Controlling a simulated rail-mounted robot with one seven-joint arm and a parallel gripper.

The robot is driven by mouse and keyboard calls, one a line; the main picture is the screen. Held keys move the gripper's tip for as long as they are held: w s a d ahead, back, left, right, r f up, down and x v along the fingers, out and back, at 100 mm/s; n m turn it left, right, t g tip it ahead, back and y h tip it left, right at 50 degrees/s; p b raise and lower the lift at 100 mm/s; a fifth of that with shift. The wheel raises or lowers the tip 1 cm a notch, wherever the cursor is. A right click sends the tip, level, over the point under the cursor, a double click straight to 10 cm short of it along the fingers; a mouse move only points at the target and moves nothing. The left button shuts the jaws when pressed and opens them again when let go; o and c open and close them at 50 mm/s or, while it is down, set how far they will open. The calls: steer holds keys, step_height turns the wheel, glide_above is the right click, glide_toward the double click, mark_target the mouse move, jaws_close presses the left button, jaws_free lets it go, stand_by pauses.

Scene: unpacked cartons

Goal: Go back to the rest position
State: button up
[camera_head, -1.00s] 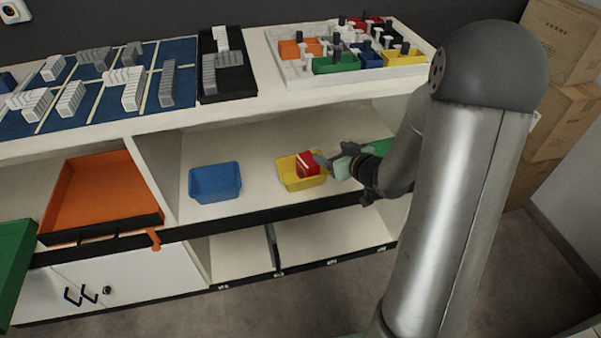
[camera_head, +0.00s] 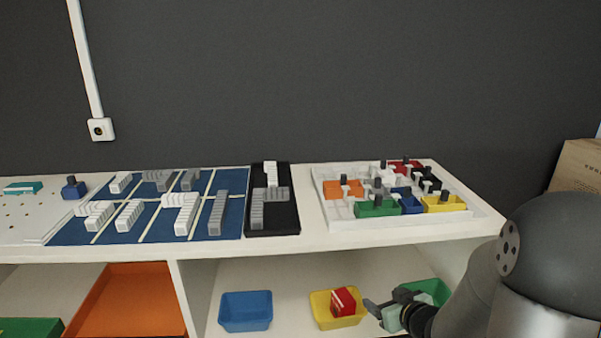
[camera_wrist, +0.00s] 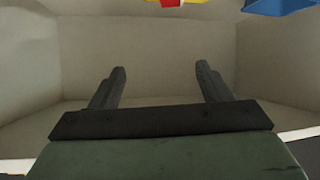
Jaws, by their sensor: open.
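My gripper (camera_head: 376,307) is low at the right in the head view, on the shelf level under the top. It sits just right of the yellow bin (camera_head: 321,312), which holds a red and white item (camera_head: 343,301). In the wrist view my gripper (camera_wrist: 162,85) shows two dark fingers spread wide with nothing between them. Behind the fingers is a bare pale shelf compartment. The red item (camera_wrist: 171,3) and the blue bin (camera_wrist: 278,5) show at the top edge of the wrist view.
The blue bin (camera_head: 245,311) stands left of the yellow one, and a green bin (camera_head: 432,289) is partly hidden behind my arm. The top (camera_head: 330,243) overhangs the shelf and carries a white tray (camera_head: 340,222), a black tray (camera_head: 283,226) and a blue mat (camera_head: 159,229).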

steer(key=s+r+m+g+h+p, duration=0.3)
steer(key=s+r+g+h+p, duration=0.25)
steer(key=s+r+p, duration=0.6)
steer(key=s+a+r+g+y+p, duration=0.1)
steer(key=s+a+r+g, duration=0.2)
steer(key=s, duration=0.3)
steer(key=s+a+r+g+y+p, duration=0.1)
steer(key=s+a+r+g, duration=0.2)
steer(key=s+r, duration=0.3)
steer(key=shift+s+a+p, duration=0.3)
steer(key=shift+s+a, duration=0.3)
steer(key=shift+a, duration=0.3)
steer(key=shift+y, duration=0.25)
